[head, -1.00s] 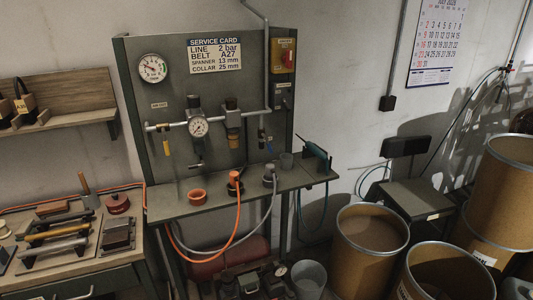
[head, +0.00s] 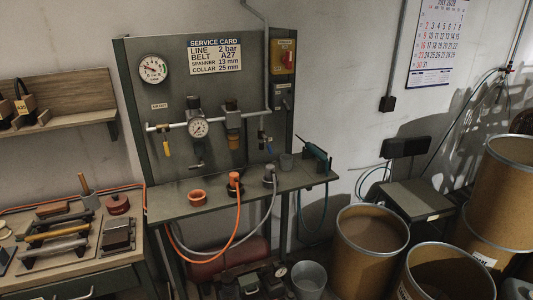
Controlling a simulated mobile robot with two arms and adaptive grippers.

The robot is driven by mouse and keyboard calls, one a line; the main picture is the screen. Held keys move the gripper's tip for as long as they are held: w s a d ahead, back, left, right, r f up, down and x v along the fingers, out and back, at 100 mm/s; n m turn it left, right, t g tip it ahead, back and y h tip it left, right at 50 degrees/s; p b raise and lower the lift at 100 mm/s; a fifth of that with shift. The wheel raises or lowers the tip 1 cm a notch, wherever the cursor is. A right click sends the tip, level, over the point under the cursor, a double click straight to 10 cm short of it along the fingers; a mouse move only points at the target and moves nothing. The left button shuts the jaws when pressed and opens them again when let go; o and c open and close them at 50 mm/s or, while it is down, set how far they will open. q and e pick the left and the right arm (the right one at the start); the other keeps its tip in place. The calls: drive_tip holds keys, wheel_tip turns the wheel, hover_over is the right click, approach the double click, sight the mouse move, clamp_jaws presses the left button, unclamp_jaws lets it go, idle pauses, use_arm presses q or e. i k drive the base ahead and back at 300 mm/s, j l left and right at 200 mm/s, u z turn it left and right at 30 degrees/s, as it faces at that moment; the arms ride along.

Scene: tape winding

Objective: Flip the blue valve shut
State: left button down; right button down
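The blue valve (head: 269,149) is a small blue lever at the right end of the grey pipe on the dark green panel (head: 175,105). Its lever hangs down, slanting a little to the right, below the pipe fitting. It is small in the view, so its exact angle is hard to tell. A yellow valve lever (head: 167,149) hangs at the pipe's left end. Neither of my grippers is in view, and nothing covers the blue valve.
A gauge (head: 198,127) sits on the pipe. A tool bench (head: 95,275) stands left; large drums (head: 372,243) stand right.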

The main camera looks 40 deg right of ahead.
sight(268, 145)
drive_tip(key=l+z, duration=0.1)
drive_tip(key=z, duration=0.3)
drive_tip(key=i+z, duration=0.15)
drive_tip(key=z, duration=0.25)
drive_tip(key=i+l+z, duration=0.1)
drive_tip(key=z, duration=0.25)
drive_tip(key=i+z, duration=0.1)
drive_tip(key=z, duration=0.3)
